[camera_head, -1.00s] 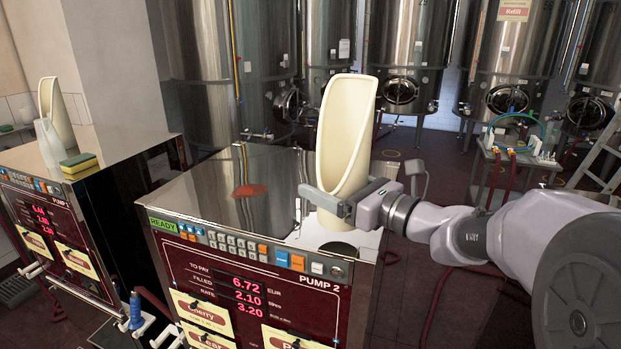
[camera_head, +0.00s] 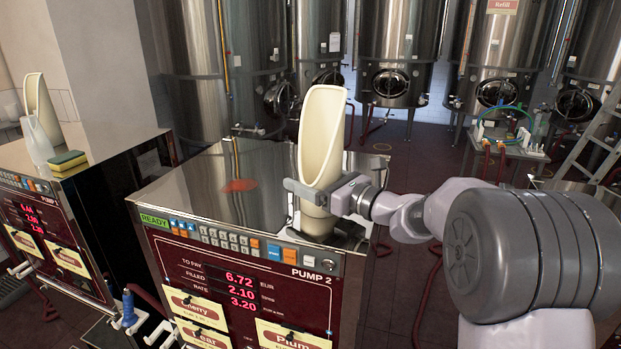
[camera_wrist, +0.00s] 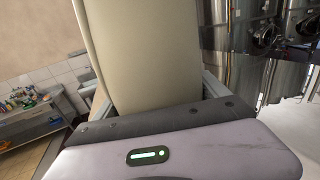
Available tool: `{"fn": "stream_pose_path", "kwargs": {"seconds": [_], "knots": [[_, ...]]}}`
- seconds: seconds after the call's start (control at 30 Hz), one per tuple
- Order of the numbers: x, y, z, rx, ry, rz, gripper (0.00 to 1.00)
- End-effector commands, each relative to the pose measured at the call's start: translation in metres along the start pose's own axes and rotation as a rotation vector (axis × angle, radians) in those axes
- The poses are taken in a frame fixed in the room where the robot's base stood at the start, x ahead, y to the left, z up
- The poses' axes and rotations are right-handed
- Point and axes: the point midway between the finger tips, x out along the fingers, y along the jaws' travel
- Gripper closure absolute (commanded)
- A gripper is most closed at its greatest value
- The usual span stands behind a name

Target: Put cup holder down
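The cream cup holder (camera_head: 321,135), a tall scoop-shaped tube with a slanted open top, stands upright over the shiny steel top of Pump 2 (camera_head: 215,190), near its right end. My gripper (camera_head: 316,193) is shut around its lower part. Its base is at or just above the steel top; I cannot tell whether it touches. In the wrist view the cup holder (camera_wrist: 150,55) fills the middle, between the two fingers. The fingertips are mostly hidden behind it.
A red patch (camera_head: 239,185) marks the steel top left of the cup holder. The neighbouring pump at left carries a similar cream holder (camera_head: 41,108), a whitish bottle (camera_head: 38,140) and a yellow-green sponge (camera_head: 67,161). Steel tanks (camera_head: 400,50) stand behind. The pump top's left half is mostly clear.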

Motion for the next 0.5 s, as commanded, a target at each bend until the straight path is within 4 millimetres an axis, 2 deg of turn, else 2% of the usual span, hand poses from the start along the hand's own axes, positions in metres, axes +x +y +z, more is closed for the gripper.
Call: {"fn": "stream_pose_path", "kwargs": {"seconds": [0.03, 0.07, 0.33, 0.43, 0.5], "knots": [[0.000, 0.000, 0.000, 0.000, 0.000, 0.000, 0.06], [0.000, 0.000, 0.000, 0.000, 0.000, 0.000, 0.00], [0.000, 0.000, 0.006, 0.000, 0.000, 0.000, 0.00], [-0.018, -0.001, 0.004, 0.000, 0.000, -0.003, 0.00], [-0.039, -0.001, 0.003, -0.001, 0.000, -0.005, 0.00]]}}
